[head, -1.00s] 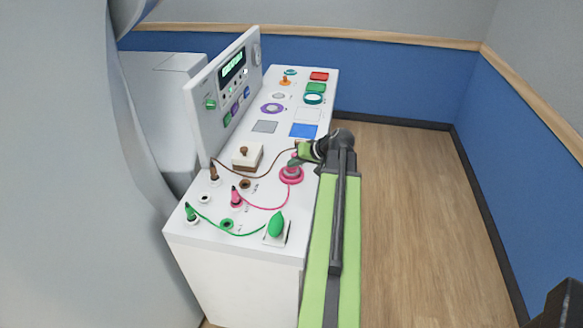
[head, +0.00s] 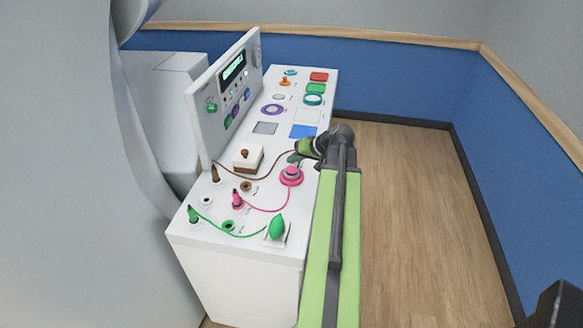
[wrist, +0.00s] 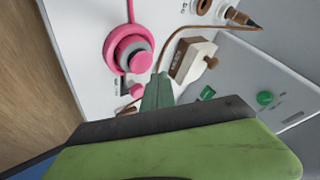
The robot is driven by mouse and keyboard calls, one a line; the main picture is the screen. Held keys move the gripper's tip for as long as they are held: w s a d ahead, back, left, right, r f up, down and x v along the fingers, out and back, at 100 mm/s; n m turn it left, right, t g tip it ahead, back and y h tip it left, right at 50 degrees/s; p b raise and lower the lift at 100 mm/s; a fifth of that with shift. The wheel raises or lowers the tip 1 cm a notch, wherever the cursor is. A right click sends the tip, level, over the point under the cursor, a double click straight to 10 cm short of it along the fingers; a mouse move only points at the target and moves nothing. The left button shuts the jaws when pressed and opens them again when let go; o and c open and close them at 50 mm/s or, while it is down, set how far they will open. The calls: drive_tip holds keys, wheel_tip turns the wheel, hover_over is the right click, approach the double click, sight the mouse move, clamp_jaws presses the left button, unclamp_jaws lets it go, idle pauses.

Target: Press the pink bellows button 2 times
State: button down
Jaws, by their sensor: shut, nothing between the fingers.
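The pink bellows button (head: 291,176) sits on the white console top, near its right edge. It is a pink ring with a grey band and a pink cap, and it also shows in the wrist view (wrist: 140,62). A pink cord runs from it to a pink plug (head: 237,199). My gripper (head: 293,158) is shut and empty, just behind the button and above the console. In the wrist view its fingertips (wrist: 158,82) are beside the button's cap, with a gap that looks small. Whether they touch cannot be told.
A green bulb (head: 276,228) is in front. Blue and grey squares (head: 303,131) lie behind. An upright panel (head: 222,95) borders the console's left side.

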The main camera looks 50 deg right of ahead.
sight(294, 170)
wheel_tip(294, 170, up, 4)
drive_tip(key=p, duration=0.3)
drive_tip(key=shift+r, duration=0.15)
idle(0.3)
drive_tip(key=w+a+f+n+g+y, duration=0.15)
drive_tip(key=w+a, duration=0.35)
drive_tip(key=a, duration=0.6)
drive_tip(key=w+a+n+g+y, duration=0.1)
drive_tip(key=w+a+n, duration=0.25)
drive_tip(key=a, duration=0.65)
drive_tip(key=w+a+f+n+g+y, duration=0.1)
drive_tip(key=w+a, duration=0.5)
drive_tip(key=a, duration=0.5)
drive_tip(key=s+a+f+n+g, duration=0.1)
drive_tip(key=s+a+f+n, duration=0.1)
drive_tip(key=a, duration=0.6)
drive_tip(key=s+a+f+n+g, duration=0.1)
drive_tip(key=s+a+g, duration=0.1)
drive_tip(key=a, duration=0.6)
drive_tip(key=s+f+m+g+h, duration=0.1)
drive_tip(key=s+f+g+h, duration=0.1)
drive_tip(key=s+h, duration=0.2)
drive_tip(key=s+d, duration=0.1)
drive_tip(key=s, duration=0.2)
drive_tip(key=shift+m+g+h, duration=0.3)
drive_tip(key=shift+g+h, duration=0.05)
